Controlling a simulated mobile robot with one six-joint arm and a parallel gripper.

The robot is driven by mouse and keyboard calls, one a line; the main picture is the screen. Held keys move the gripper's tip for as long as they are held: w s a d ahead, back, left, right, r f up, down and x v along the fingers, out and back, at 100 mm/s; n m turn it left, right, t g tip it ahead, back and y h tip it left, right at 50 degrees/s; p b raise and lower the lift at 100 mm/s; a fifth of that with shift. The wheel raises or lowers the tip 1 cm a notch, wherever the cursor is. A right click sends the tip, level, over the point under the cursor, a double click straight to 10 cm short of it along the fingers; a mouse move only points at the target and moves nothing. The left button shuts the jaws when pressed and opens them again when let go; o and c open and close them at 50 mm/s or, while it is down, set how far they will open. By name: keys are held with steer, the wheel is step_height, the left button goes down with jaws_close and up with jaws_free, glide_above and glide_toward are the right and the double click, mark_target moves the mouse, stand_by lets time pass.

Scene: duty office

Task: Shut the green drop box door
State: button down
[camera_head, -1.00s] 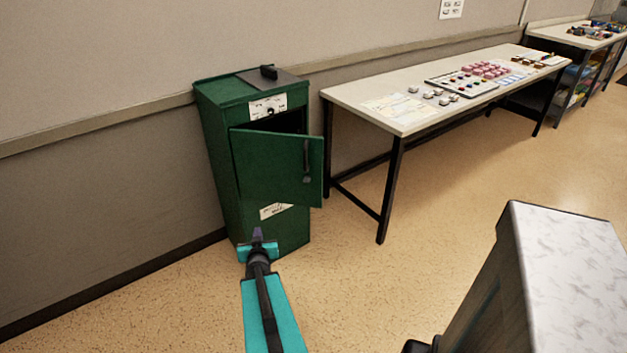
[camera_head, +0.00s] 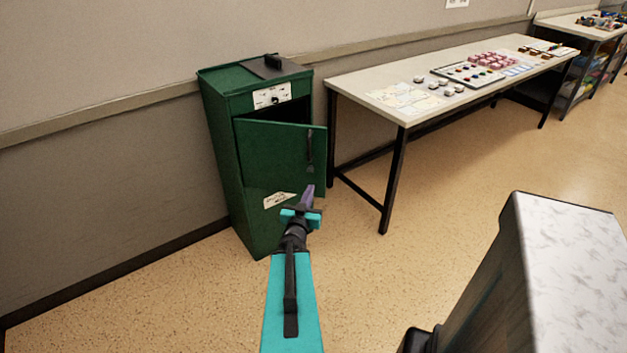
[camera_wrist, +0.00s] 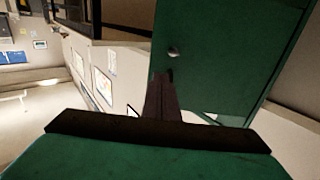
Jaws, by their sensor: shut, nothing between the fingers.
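The green drop box (camera_head: 222,150) stands against the wall in the head view. Its door (camera_head: 270,155) is ajar, hinged on the left, with a dark gap above it and a dark handle (camera_head: 309,148) near its right edge. My gripper (camera_head: 308,192) is shut and empty, in front of the door's lower right part, below the handle. In the wrist view the shut fingers (camera_wrist: 162,98) point at the green door face (camera_wrist: 215,60), close to a small round metal piece on it. I cannot tell whether they touch the door.
A long table (camera_head: 350,85) with papers, small parts and trays stands right of the box. A counter with a pale speckled top (camera_head: 575,260) is at the front right. A shelf unit (camera_head: 575,85) stands at the far right. The floor (camera_head: 150,300) on the left is clear.

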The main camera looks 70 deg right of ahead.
steer(key=shift+d+f+b, duration=0.15)
steer(key=shift+d+b, duration=0.1)
steer(key=shift+b, duration=0.3)
steer(key=shift+d, duration=0.1)
steer(key=d+b, duration=0.1)
steer(key=b, duration=0.3)
steer(key=shift+w+d, duration=0.2)
steer(key=shift+d, duration=0.15)
steer(key=b, duration=0.2)
glide_toward(319, 163)
steer(key=shift+w+d, duration=0.2)
steer(key=shift+d, duration=0.85)
steer(key=shift+w+d, duration=0.2)
steer(key=shift+d, duration=0.85)
steer(key=shift+w+d, duration=0.2)
steer(key=shift+d, duration=0.85)
